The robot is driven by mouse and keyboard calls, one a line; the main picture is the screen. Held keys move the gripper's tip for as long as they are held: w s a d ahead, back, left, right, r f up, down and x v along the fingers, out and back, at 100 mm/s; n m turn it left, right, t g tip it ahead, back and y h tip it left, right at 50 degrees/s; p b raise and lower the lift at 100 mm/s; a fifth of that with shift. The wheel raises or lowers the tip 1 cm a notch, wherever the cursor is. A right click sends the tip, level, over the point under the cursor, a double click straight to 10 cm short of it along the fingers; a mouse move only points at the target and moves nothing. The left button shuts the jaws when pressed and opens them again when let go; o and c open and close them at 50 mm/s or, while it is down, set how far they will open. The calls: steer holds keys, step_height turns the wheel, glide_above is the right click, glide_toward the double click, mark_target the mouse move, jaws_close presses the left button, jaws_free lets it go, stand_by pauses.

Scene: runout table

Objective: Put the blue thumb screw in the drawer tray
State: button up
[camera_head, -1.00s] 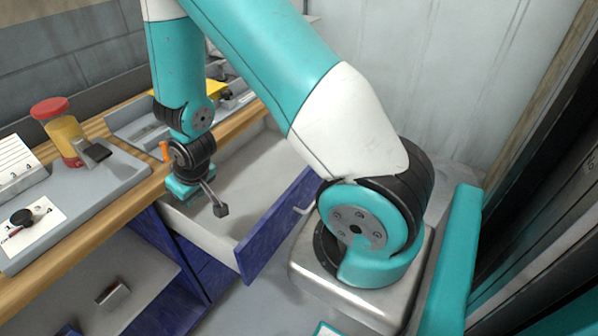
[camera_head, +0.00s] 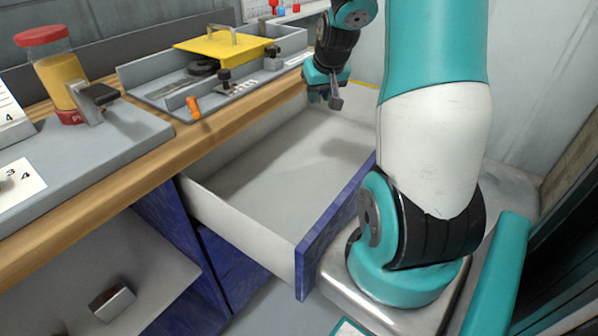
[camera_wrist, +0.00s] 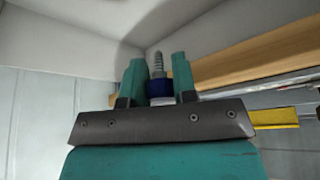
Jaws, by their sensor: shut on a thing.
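The blue thumb screw (camera_wrist: 159,87) shows in the wrist view between the two teal fingers of my gripper (camera_wrist: 157,78). Its blue head is clamped and its grey threaded shank points out past the fingertips. In the head view my gripper (camera_head: 318,96) is above the far end of the open drawer tray (camera_head: 270,170); the screw cannot be made out there. The drawer tray has pale walls, a blue front and a bare-looking floor with a shadow on it. Pale drawer walls also fill the top of the wrist view.
A wooden bench edge (camera_head: 150,160) runs along the drawer's left side. On the bench are a grey tray (camera_head: 150,92) with a yellow lidded piece (camera_head: 225,45), an orange part (camera_head: 193,108) and a red-lidded jar (camera_head: 62,75). A small metal block (camera_head: 112,300) lies on the lower shelf.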

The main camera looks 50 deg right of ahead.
mark_target(317, 162)
steer(key=f, duration=0.6)
steer(key=f+b, duration=0.1)
steer(key=f, duration=0.6)
steer(key=f+b, duration=0.1)
steer(key=f, duration=0.5)
steer(key=shift+s+d+f, duration=0.15)
steer(key=shift+d+f, duration=0.2)
steer(key=shift+f+b, duration=0.2)
steer(key=shift+b, duration=0.15)
steer(key=o, duration=0.9)
steer(key=shift+r, duration=0.1)
